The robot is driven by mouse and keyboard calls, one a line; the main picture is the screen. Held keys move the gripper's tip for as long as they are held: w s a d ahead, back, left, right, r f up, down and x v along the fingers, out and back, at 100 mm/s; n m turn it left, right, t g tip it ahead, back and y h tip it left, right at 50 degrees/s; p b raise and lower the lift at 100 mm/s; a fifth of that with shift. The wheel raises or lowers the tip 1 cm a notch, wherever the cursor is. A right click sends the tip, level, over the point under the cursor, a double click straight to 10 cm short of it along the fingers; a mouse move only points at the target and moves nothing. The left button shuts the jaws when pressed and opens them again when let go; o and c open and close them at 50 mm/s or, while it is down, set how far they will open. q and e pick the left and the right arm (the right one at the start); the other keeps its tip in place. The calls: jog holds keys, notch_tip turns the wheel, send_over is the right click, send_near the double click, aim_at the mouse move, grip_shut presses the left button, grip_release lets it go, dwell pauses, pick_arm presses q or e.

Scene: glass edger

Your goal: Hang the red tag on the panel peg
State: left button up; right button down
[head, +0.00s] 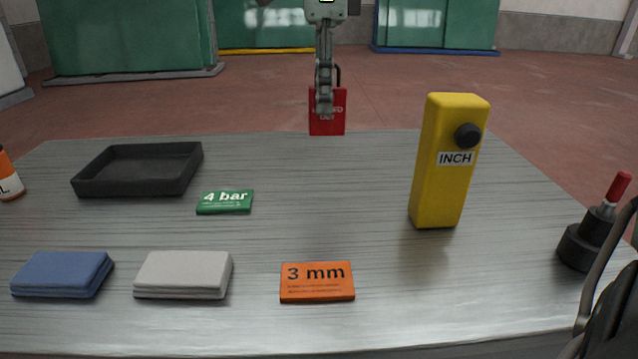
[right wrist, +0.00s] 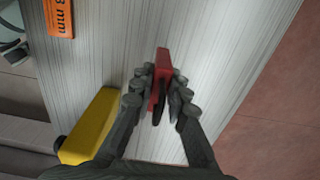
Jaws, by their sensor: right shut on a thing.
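My right gripper (head: 325,108) is shut on the red tag (head: 328,126), which hangs upright at the table's far edge in the head view. I cannot make out a panel peg in either view. My left gripper is not in view.
A yellow INCH block (head: 445,185) with a black knob stands right of the tag. A black tray (head: 135,190), green card (head: 225,203), orange card (head: 317,283), blue cloth (head: 62,275), grey cloth (head: 183,275) and red-tipped black item (head: 590,235) are on the table (head: 330,220).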

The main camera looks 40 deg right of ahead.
aim_at(323, 134)
jog(key=shift+w+f, duration=0.1)
jog(key=shift+f, duration=4.7)
jog(key=shift+f, duration=0.2)
jog(key=c, duration=1.5)
grip_release()
